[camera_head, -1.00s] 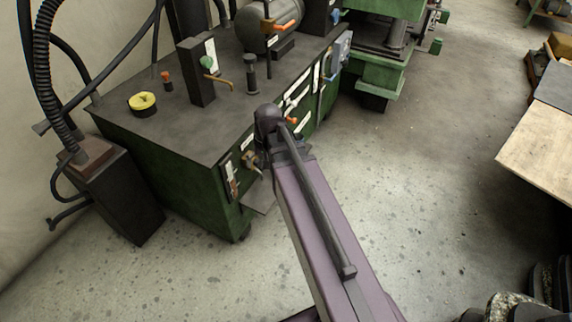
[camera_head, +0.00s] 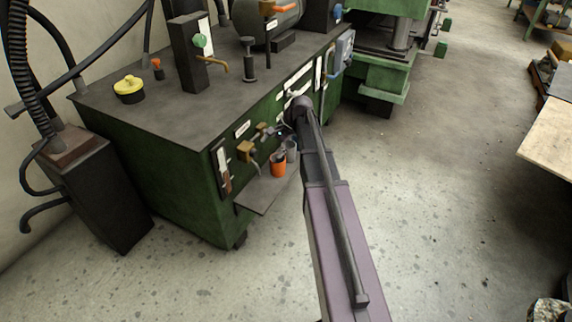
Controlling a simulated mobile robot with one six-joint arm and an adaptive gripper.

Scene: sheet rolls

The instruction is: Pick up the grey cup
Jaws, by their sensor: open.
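The grey cup (camera_head: 292,150) stands on a small grey shelf (camera_head: 262,196) low on the front of the green machine. Its right side is close to or behind my arm in the picture. An orange cup (camera_head: 278,167) stands just to its left and nearer. My gripper (camera_head: 278,132) is small and dark at the end of my arm, above and slightly left of the cups. It is open and apart from the grey cup. Its fingers are hard to make out against the machine front.
The green machine (camera_head: 170,170) fills the left side, with brass fittings (camera_head: 246,150) sticking out above the shelf. A black pedestal (camera_head: 98,195) with hoses stands at far left. A wooden table (camera_head: 550,140) is at right. The floor between is clear.

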